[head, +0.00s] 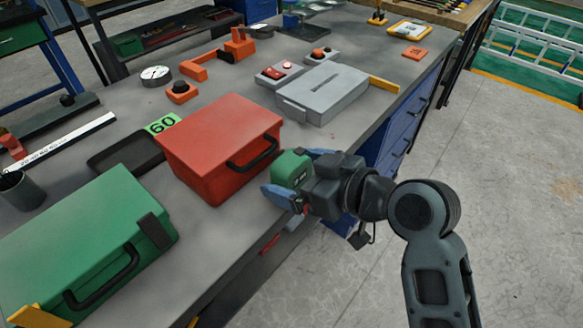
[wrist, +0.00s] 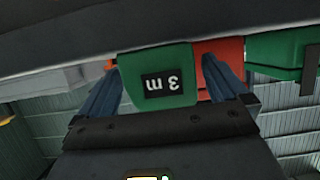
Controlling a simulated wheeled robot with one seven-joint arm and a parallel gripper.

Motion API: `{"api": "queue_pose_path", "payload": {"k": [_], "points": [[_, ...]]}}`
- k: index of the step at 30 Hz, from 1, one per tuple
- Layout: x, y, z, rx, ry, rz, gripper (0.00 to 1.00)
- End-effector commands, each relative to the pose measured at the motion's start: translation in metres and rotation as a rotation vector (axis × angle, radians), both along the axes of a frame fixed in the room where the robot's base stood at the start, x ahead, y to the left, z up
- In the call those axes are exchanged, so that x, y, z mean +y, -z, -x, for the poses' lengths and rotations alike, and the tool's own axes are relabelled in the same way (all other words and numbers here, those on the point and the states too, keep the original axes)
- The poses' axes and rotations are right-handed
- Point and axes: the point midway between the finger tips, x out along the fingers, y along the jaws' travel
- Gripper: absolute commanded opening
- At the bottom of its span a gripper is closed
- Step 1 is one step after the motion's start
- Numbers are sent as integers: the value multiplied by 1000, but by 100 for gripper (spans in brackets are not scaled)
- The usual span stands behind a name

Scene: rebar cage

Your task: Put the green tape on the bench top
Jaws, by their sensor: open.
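The green tape (head: 289,166) is a small green block at the front edge of the bench top (head: 225,228), beside the red box. My gripper (head: 291,174) is open around the tape, one blue finger on each side. In the wrist view my gripper (wrist: 160,88) shows a gap between the tape and the right finger.
A red box (head: 215,140) stands just left of the tape. A green box (head: 85,240) is at the near left. A grey case (head: 325,92) lies behind. Orange parts (head: 200,68) and a tape roll (head: 156,75) sit farther back.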

Motion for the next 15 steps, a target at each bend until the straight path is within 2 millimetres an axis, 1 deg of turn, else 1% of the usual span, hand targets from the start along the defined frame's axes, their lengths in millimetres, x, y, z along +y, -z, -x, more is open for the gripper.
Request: {"api": "queue_pose_path", "payload": {"k": [1, 4, 11, 12, 15], "points": [[5, 3, -3, 2, -2, 1, 100], [10, 6, -8, 0, 1, 1, 100], [11, 7, -9, 0, 2, 1, 100], [11, 7, -9, 0, 2, 1, 99], [11, 7, -9, 0, 2, 1, 89]]}}
